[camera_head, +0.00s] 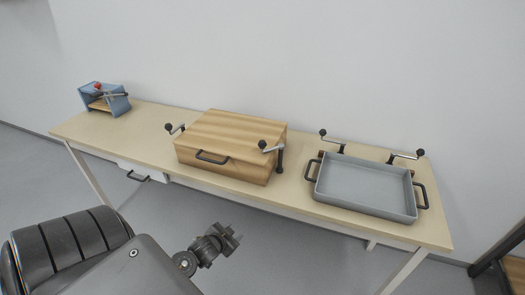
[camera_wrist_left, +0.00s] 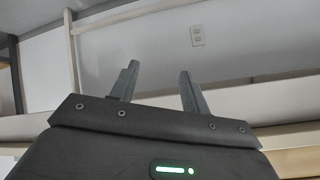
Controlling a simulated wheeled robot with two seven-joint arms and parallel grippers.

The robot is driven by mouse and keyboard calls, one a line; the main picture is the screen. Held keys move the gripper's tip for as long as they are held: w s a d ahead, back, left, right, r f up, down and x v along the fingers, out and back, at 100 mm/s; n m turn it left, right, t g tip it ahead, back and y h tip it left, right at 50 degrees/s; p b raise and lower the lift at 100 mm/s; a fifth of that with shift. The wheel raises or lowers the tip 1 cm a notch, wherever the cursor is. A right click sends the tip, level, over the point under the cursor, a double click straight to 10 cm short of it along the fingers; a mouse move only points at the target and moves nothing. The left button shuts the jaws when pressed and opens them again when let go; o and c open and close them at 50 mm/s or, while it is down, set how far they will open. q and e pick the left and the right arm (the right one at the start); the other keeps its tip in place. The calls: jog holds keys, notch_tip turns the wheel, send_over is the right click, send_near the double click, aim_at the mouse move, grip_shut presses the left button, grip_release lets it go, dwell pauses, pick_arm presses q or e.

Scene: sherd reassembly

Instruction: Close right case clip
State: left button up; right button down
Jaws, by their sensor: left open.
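The wooden case (camera_head: 232,137) sits shut on the long table, with a dark handle (camera_head: 212,158) on its front. At its right end is the right case clip (camera_head: 272,148), a metal arm with a black knob on a dark post; the arm sticks out over the lid's edge. I cannot tell whether it is latched. A similar clip (camera_head: 175,128) is at the left end. My left gripper (camera_head: 232,238) is in front of and below the table, well apart from the case. In the left wrist view its fingers (camera_wrist_left: 158,82) are spread with nothing between them.
A grey tray (camera_head: 366,184) with side handles stands on the table's right, with two knobbed arms (camera_head: 336,141) (camera_head: 406,155) behind it. A blue box-like holder (camera_head: 104,99) stands at the far left. Bare tabletop (camera_head: 150,137) lies between the holder and the case.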

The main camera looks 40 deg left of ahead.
aim_at(262, 145)
pick_arm(q)
jog(key=w+r+m+t+h, duration=0.1)
jog(key=w+r+t, duration=0.3)
jog(key=r, duration=1.1)
jog(key=w+r+m+t+h, duration=0.1)
jog(key=w+r+t, duration=0.3)
jog(key=r, duration=1)
jog(key=w, duration=0.3)
jog(key=w+a, duration=0.1)
jog(key=w, duration=0.7)
jog(key=shift+a+p, duration=0.15)
jog(key=shift+p, duration=0.2)
grip_shut()
